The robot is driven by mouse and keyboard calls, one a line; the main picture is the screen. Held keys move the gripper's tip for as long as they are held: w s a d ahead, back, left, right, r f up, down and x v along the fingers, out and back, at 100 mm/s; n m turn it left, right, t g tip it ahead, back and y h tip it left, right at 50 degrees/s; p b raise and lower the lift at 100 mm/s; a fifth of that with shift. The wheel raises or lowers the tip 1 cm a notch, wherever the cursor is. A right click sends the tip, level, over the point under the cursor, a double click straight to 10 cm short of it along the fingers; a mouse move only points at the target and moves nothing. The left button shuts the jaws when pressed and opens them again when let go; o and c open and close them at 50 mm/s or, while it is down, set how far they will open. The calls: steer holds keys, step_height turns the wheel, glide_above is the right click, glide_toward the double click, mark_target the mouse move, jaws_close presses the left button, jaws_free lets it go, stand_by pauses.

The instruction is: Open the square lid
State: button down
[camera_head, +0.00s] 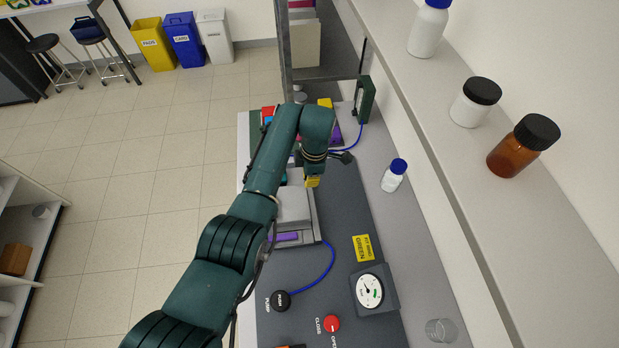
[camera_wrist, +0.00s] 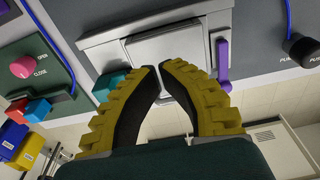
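The square lid (camera_head: 293,206) is a light grey plate on a raised grey housing, partly covered by my arm in the head view. In the wrist view the lid (camera_wrist: 168,48) lies just beyond my fingertips. A purple bar (camera_head: 283,237) is at the housing's near edge; it shows right of the lid in the wrist view (camera_wrist: 222,62). My gripper (camera_head: 312,182) is above the housing's far right part. In the wrist view its yellow fingers with black pads (camera_wrist: 159,68) nearly meet at the tips, with a narrow gap and nothing visible between them. Contact with the lid cannot be told.
A red knob (camera_head: 332,323), a black push button (camera_head: 282,300) with a blue hose and a gauge (camera_head: 369,291) are on the panel nearer the camera. A shelf with several bottles (camera_head: 475,102) runs along the right wall.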

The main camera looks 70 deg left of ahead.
steer(key=shift+s, duration=0.1)
step_height(320, 180, up, 8)
steer(key=s, duration=0.2)
steer(key=shift+a+f+p, duration=0.15)
steer(key=shift+a+p, duration=0.15)
steer(key=shift+s, duration=0.1)
